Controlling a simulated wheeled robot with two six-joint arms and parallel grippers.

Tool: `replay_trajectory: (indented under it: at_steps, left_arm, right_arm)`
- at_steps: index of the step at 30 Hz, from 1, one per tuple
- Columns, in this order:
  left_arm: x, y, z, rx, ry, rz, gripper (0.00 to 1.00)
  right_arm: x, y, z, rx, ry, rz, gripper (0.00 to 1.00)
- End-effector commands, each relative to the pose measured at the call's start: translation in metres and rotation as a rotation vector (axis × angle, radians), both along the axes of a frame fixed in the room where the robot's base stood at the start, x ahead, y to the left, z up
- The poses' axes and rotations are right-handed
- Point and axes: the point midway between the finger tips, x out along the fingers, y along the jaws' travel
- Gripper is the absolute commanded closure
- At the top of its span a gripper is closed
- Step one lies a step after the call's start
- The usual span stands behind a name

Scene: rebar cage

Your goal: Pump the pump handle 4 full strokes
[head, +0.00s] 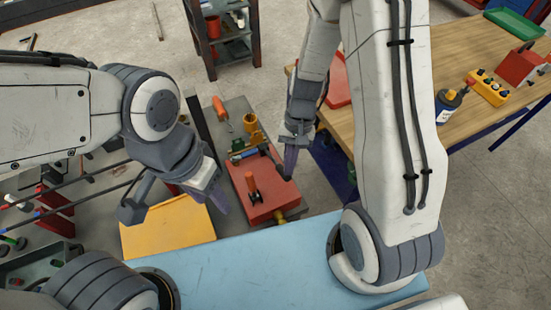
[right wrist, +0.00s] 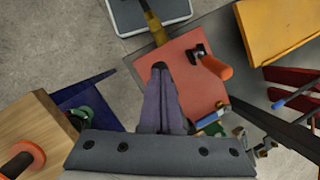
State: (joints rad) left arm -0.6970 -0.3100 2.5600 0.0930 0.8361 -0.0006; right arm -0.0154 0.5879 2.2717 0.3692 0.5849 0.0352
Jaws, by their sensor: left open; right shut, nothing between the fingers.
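The pump is a red block (head: 270,205) on the grey bench in the head view. A short lever with an orange-red grip, the pump handle (head: 251,181), stands up from its top. In the right wrist view the handle (right wrist: 215,66) leans over the red top. My right gripper (head: 289,172) is shut and empty, over the right side of the red block, apart from the handle; its closed fingers (right wrist: 160,72) show in the right wrist view. My left gripper (head: 222,205) is open and empty, left of the block and near the yellow panel. Its inner finger gap is hardly visible.
A yellow panel (head: 168,230) lies left of the pump, with a light-blue surface (head: 260,262) in front. An orange-handled tool (head: 220,108) and brass fittings (head: 249,121) lie behind the block. A wooden table (head: 455,55) stands at right. Dark bars run at left.

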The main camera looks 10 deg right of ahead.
Motion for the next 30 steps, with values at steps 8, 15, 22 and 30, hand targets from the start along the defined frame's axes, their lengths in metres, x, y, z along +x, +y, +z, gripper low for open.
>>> replay_trajectory:
  at_steps: [8, 15, 22, 30]
  left_arm:
    - [0.000, 0.000, 0.000, 0.000, 0.000, 0.000, 0.50]
    - [0.000, 0.000, -0.010, 0.000, 0.000, 0.000, 0.50]
    - [0.000, 0.000, -0.011, 0.000, 0.000, 0.000, 0.50]
    - [0.000, 0.000, -0.016, 0.000, 0.000, 0.000, 0.50]
  right_arm:
    - [0.000, 0.000, 0.000, 0.001, -0.001, 0.000, 1.00]
    - [-0.004, -0.001, -0.012, 0.000, 0.000, 0.000, 1.00]
    - [-0.005, -0.001, -0.013, 0.000, -0.002, 0.000, 1.00]
    - [-0.006, -0.001, -0.018, 0.001, -0.001, 0.000, 1.00]
